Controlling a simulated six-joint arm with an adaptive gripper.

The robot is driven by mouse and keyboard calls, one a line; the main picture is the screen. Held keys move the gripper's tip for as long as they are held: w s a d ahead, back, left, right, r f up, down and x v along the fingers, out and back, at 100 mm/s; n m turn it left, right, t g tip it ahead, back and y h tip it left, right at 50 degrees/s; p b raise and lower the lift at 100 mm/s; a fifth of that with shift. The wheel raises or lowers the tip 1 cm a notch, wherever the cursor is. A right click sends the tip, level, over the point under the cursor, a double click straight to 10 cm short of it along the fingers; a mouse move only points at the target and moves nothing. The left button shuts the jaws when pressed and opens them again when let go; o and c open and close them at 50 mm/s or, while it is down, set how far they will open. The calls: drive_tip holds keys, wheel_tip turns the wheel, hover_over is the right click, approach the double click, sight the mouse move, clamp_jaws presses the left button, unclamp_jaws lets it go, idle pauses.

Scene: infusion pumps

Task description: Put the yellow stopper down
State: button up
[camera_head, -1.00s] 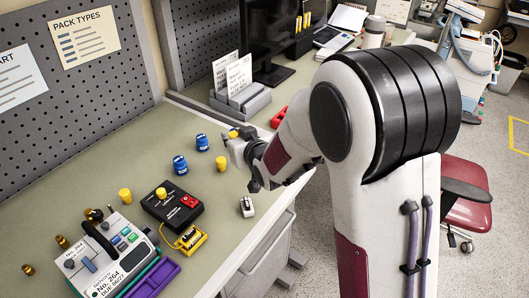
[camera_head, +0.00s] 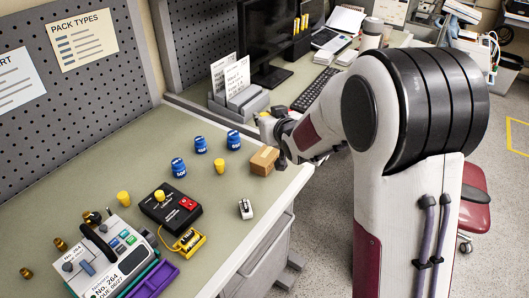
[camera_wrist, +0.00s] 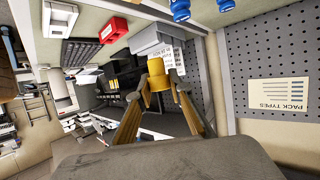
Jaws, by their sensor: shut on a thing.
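My gripper (camera_wrist: 158,92) is shut on a yellow stopper (camera_wrist: 157,73), which stands out between the two fingertips in the wrist view. In the head view my gripper (camera_head: 268,121) is over the far part of the bench, beyond the cardboard box, with a little yellow of the held stopper showing at its tip. It looks raised above the bench. Other yellow stoppers stand on the bench: one (camera_head: 220,165) near the blue stoppers, one (camera_head: 124,197) beside the pump. Another yellow one (camera_head: 160,195) is on the black box (camera_head: 172,209).
Blue stoppers (camera_head: 200,144) stand mid-bench. A cardboard box (camera_head: 264,160) sits near the bench's right edge. A card holder (camera_head: 240,101) and keyboard (camera_head: 315,90) are behind. The pump (camera_head: 108,255) and purple tray (camera_head: 154,279) are at front left. Bare bench lies around the blue stoppers.

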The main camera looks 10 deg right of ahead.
hover_over(265, 155)
drive_tip(key=shift+w+f, duration=0.1)
drive_tip(key=shift+f, duration=3)
drive_tip(key=shift+f, duration=1.85)
drive_tip(key=shift+f, duration=0.2)
drive_tip(key=o, duration=0.7)
drive_tip(key=shift+o, duration=0.2)
drive_tip(key=shift+r, duration=0.2)
drive_tip(key=v, duration=1.2)
